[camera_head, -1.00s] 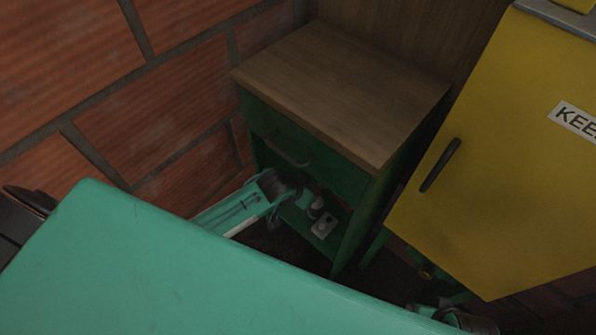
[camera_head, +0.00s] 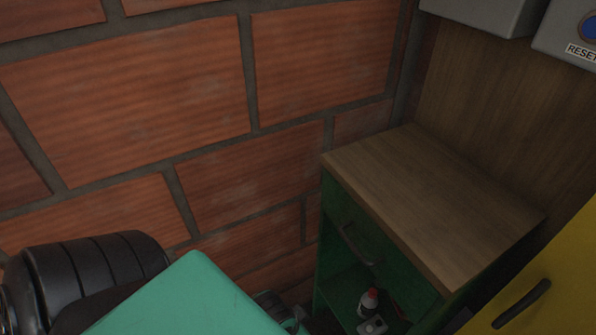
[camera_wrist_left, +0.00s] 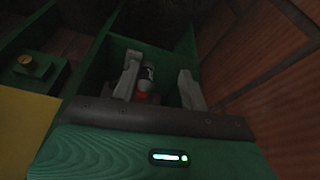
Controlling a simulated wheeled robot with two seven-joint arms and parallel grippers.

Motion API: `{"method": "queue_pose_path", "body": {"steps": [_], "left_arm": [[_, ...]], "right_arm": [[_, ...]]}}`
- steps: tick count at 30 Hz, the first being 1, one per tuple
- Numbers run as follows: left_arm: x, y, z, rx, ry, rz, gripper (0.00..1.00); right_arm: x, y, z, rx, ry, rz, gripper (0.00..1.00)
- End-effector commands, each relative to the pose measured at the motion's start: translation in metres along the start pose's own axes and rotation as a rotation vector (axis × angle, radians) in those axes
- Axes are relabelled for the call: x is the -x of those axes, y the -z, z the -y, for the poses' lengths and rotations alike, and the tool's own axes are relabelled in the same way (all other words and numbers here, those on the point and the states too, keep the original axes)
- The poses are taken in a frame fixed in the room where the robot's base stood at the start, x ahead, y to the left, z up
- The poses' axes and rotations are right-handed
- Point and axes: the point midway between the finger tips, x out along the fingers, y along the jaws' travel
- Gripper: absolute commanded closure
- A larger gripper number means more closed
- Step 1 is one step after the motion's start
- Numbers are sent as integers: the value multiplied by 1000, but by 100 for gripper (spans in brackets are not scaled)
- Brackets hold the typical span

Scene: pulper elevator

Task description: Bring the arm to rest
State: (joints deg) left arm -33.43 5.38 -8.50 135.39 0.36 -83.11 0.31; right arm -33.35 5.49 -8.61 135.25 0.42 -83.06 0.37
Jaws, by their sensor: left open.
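My left gripper (camera_wrist_left: 160,72) is open in the left wrist view, with one pale finger on each side and a gap between them. A small bottle (camera_wrist_left: 148,74) with a red cap shows between or just beyond the fingers; I cannot tell whether it touches one. In the head view the bottle (camera_head: 368,302) stands on the inner shelf of the green cabinet (camera_head: 335,265). My teal left arm link fills the bottom left and hides most of the left hand. My right arm and gripper are not in view.
The cabinet has a bare wooden top (camera_head: 430,200) and a handled drawer above its open compartment. A small grey box (camera_head: 374,326) lies by the bottle. A yellow door (camera_head: 545,290) is at right. A brick wall (camera_head: 130,95) stands behind my left arm.

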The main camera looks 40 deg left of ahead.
Motion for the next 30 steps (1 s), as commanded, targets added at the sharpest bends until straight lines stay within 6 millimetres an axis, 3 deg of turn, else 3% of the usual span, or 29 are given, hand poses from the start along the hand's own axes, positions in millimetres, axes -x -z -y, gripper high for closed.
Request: {"method": "queue_pose_path", "body": {"steps": [17,23,30], "left_arm": [[-4,1,0,-1,-1,2,56],[-46,-4,0,-5,0,34,56],[-117,-35,1,-13,3,79,56]], "right_arm": [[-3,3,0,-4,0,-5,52],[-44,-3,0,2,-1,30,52],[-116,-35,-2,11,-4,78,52]]}}
